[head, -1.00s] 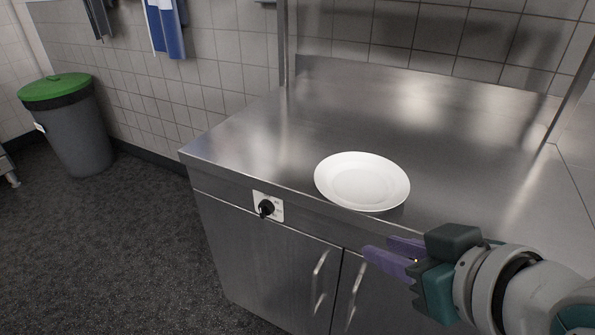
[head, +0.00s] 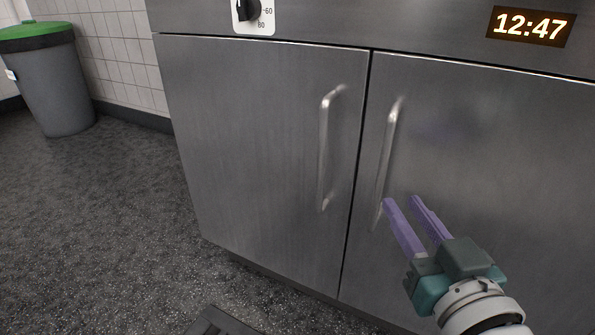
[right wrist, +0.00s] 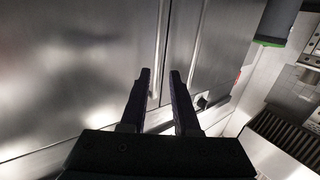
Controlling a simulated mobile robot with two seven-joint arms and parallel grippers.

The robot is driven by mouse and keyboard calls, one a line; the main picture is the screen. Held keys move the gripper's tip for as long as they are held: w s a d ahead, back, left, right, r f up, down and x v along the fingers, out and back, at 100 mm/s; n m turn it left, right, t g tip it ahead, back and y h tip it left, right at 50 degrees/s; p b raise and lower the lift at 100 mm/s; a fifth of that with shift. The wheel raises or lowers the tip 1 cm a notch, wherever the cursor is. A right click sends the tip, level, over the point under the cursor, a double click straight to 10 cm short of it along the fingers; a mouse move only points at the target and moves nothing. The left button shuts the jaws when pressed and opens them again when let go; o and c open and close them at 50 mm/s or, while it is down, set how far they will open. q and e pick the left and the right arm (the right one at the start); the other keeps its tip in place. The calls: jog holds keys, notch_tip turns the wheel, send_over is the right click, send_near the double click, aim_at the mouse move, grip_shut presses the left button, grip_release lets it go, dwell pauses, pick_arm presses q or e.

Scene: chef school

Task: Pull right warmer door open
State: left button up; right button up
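The right warmer door (head: 490,150) is a flat steel panel and is closed. Its upright bar handle (head: 388,145) is near its left edge. My right gripper (head: 401,200) is open and empty, with its two purple fingers pointing up at the door beside the lower part of this handle. In the right wrist view the picture is turned over, and the handle (right wrist: 161,45) shows beyond and between the open fingers (right wrist: 162,75); I cannot tell the exact gap. My left gripper is not in view.
The left warmer door (head: 250,140) is closed, with its own handle (head: 325,150) close by. Above are a dial (head: 250,10) and a clock display (head: 531,26). A grey bin (head: 50,90) with a green lid stands far left. The dark floor (head: 110,220) between is clear.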

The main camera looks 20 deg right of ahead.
aim_at(382, 183)
jog(key=b+x, duration=0.1)
jog(key=x, duration=0.2)
jog(key=f+b+x, duration=0.1)
jog(key=b+x, duration=0.1)
jog(key=x, duration=0.1)
jog(key=b+x, duration=0.2)
jog(key=x, duration=0.2)
jog(key=shift+d+f, duration=0.15)
jog(key=shift+f, duration=0.15)
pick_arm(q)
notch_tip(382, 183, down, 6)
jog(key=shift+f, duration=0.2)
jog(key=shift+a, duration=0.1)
pick_arm(e)
jog(key=shift+c, duration=0.4)
grip_shut()
